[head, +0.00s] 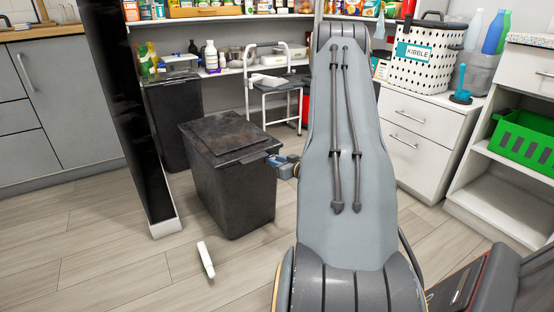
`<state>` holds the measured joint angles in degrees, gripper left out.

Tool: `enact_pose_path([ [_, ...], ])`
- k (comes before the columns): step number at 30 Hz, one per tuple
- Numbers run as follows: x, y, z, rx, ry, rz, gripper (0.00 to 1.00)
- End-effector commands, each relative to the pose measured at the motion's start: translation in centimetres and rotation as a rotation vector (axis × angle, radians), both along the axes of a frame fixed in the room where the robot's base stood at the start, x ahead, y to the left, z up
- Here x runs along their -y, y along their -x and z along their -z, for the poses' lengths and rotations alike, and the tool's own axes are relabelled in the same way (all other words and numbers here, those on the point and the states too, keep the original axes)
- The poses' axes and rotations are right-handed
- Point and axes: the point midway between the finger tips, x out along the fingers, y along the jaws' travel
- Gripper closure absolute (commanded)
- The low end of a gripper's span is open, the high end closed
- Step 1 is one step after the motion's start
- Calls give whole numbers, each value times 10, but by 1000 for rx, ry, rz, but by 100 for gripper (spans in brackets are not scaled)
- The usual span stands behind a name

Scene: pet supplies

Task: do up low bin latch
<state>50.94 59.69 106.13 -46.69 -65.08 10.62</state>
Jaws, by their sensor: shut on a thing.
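The low bin (232,190) is a dark, worn box standing on the floor left of my arm. Its flat lid (222,132) is down on top, with a lip along the right front edge. My gripper (271,159) is at the bin's upper right side, just under the lid's edge, and is shut on the latch there. The latch is small and mostly hidden by the fingers, so I cannot tell its exact position. My arm covers the area right of the bin.
A white object (206,260) lies on the floor in front of the bin. A black post (130,110) stands to the left. Another dark bin (172,120) and a step stool (275,88) are behind. White drawers (418,160) stand right. Floor at front left is mostly clear.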

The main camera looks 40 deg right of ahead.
Motion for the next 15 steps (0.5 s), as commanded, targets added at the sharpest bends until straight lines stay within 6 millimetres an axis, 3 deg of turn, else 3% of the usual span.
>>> enact_pose_path([
  [8,0,0,1,-1,0,-1,99],
  [9,0,0,1,-1,0,-1,72],
  [12,0,0,1,-1,0,-1,58],
  [15,0,0,1,-1,0,0,58],
])
